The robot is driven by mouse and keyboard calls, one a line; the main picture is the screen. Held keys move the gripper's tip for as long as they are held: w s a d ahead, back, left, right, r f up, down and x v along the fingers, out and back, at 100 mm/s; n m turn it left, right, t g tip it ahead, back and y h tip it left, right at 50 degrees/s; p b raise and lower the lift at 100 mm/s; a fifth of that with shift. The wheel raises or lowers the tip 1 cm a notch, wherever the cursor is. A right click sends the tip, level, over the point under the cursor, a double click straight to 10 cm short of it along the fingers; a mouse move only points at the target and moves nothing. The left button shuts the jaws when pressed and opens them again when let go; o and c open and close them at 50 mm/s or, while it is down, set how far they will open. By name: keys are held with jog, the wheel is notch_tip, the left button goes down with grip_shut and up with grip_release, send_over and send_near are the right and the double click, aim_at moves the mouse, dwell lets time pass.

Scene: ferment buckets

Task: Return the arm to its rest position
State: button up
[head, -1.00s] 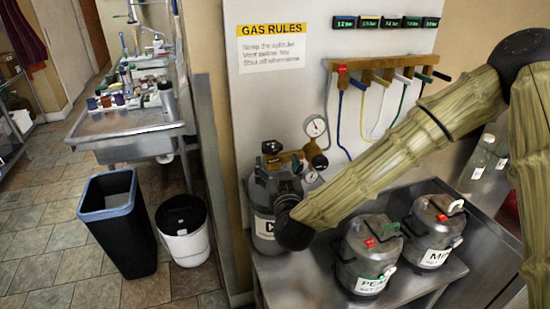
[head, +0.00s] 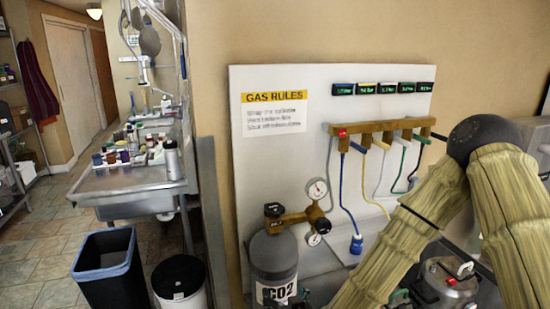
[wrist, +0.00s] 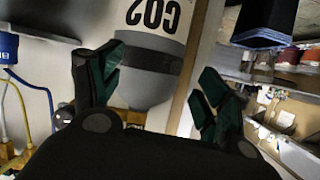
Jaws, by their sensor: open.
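My gripper (wrist: 158,88) shows in the wrist view with its dark green fingers spread apart and nothing between them. The wrist picture appears upside down. The grey CO2 cylinder (wrist: 150,70) is behind the gap between the fingers, and I cannot tell how far off. In the head view, my arm bends at a dark joint and runs down out of the bottom edge, so the gripper is hidden there. The CO2 cylinder (head: 273,258) with its brass regulator (head: 300,215) stands left of the arm.
A white gas board (head: 255,160) carries a wooden hose rack (head: 375,127) with coloured hoses. A blue connector (head: 356,244) hangs from the blue hose. A blue-rimmed bin (head: 108,265) and open floor are at left.

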jog(key=s+d+f+g, duration=0.2)
jog(key=s+f, duration=0.3)
jog(key=f, duration=0.1)
jog(key=s+d+f+g, duration=0.2)
jog(key=s+f, duration=0.3)
jog(key=f, duration=0.1)
jog(key=s+d+f+g+h, duration=0.1)
jog(key=s+d+f+g, duration=0.1)
jog(key=f, duration=0.4)
jog(key=shift+s+d+f+m, duration=0.1)
jog(key=shift+s+d+f, duration=0.05)
jog(key=shift+s, duration=0.3)
jog(key=shift+s+d+f+m, duration=0.1)
jog(key=shift+s+d, duration=0.05)
jog(key=shift+s, duration=0.35)
jog(key=shift+s+d+f+m, duration=0.1)
jog(key=shift+s+d+f, duration=0.05)
jog(key=shift+s, duration=0.3)
jog(key=s+d+f+m+g+h, duration=0.1)
jog(key=s+d+f+g, duration=0.2)
jog(key=s+d, duration=0.3)
jog(key=s+d+f+m+g+h, duration=0.1)
jog(key=s+d+f+g, duration=0.3)
jog(key=s, duration=1)
jog(key=d+f, duration=0.2)
jog(key=d, duration=0.1)
jog(key=shift+h, duration=0.4)
jog(key=shift+d, duration=0.1)
